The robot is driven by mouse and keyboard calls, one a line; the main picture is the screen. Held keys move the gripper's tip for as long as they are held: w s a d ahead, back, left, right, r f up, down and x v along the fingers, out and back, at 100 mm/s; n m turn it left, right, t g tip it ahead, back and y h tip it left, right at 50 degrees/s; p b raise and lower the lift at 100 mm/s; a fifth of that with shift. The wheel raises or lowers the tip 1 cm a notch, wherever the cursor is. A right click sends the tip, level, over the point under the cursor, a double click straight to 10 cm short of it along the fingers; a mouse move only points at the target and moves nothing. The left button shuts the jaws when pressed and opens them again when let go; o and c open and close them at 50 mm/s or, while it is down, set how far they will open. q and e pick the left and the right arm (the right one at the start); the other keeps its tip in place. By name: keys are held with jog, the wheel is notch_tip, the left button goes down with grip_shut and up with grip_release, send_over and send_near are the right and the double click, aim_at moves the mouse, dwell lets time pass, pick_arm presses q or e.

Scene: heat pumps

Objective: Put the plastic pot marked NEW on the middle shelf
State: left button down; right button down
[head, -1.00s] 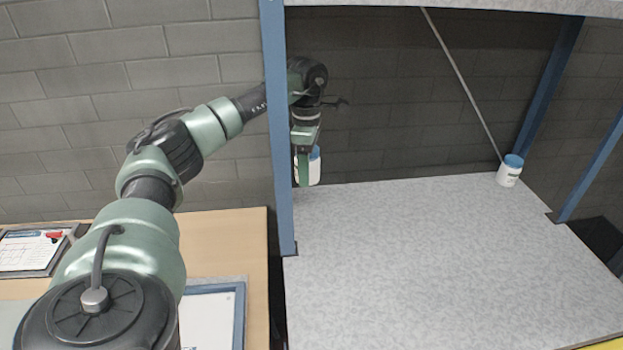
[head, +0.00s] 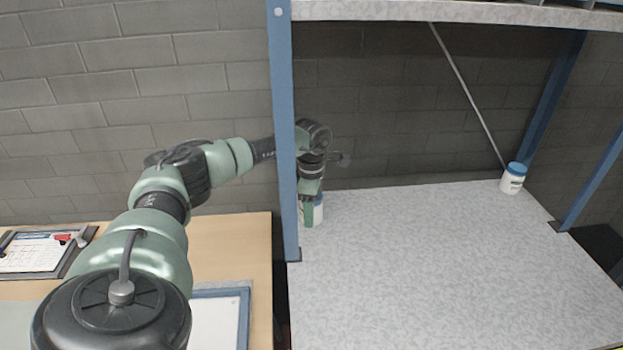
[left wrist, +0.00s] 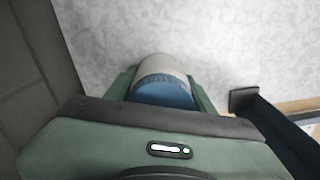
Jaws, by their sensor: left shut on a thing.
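A white plastic pot with a blue lid (head: 318,210) is in my left gripper (head: 308,214), at the back left corner of the grey shelf (head: 430,270), just right of the blue post. In the left wrist view the pot (left wrist: 163,82) sits between the two green fingers of the gripper (left wrist: 165,85), which are shut on it. The pot is upright at the shelf surface; I cannot tell whether its base touches. Its marking is hidden. A second white pot with a blue lid (head: 513,178) stands at the back right; its label is too small to read. My right gripper is out of view.
The blue post (head: 283,130) stands in front of my left arm's wrist. Another shelf (head: 450,10) is above, with a diagonal brace (head: 468,95) behind. A wooden table (head: 232,250) with clipboards is at left. The shelf's middle is clear.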

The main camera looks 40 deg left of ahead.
pick_arm(q)
jog(key=c, duration=0.5)
grip_release()
notch_tip(320, 180, up, 12)
jog(key=shift+f+b, duration=0.2)
jog(key=shift+b, duration=1)
jog(key=shift+r, duration=0.3)
